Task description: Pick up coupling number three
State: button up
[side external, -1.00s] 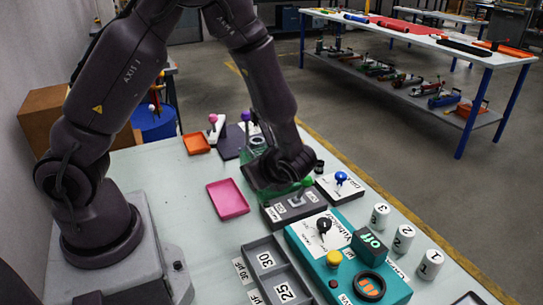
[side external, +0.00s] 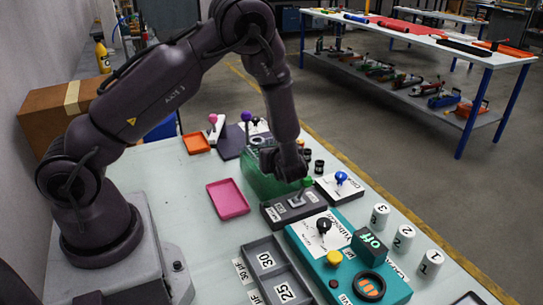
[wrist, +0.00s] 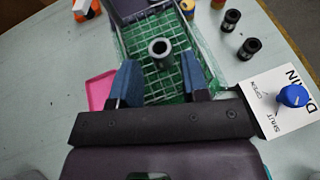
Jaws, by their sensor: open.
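My gripper (wrist: 160,66) is open and empty above a green mesh crate (wrist: 200,48); its blue fingers show in the wrist view. Two similar black cylinders (wrist: 231,19) (wrist: 249,48) stand outside the crate to the right. I see no numbers on the black ones. In the side view, my gripper (side external: 284,172) hangs over the crate (side external: 262,184), its fingertips unclear. A white cylinder marked 3 (side external: 380,216) stands on the table's right side, beside ones marked 2 (side external: 404,238) and 1 (side external: 431,263).
A white DRAIN plate with a blue knob (wrist: 292,96) lies right of my gripper. A grey box with a green knob (side external: 305,183) is close in front of it. A teal pump unit (side external: 310,237), a pink tray (side external: 228,199) and a grey compartment tray (side external: 268,255) stand nearby.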

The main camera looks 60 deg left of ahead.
jog(key=x, duration=0.4)
jog(key=shift+a+f, duration=0.1)
jog(key=shift+f, duration=0.2)
jog(key=shift+c, duration=0.4)
jog(key=c, duration=0.6)
jog(key=shift+c, duration=0.2)
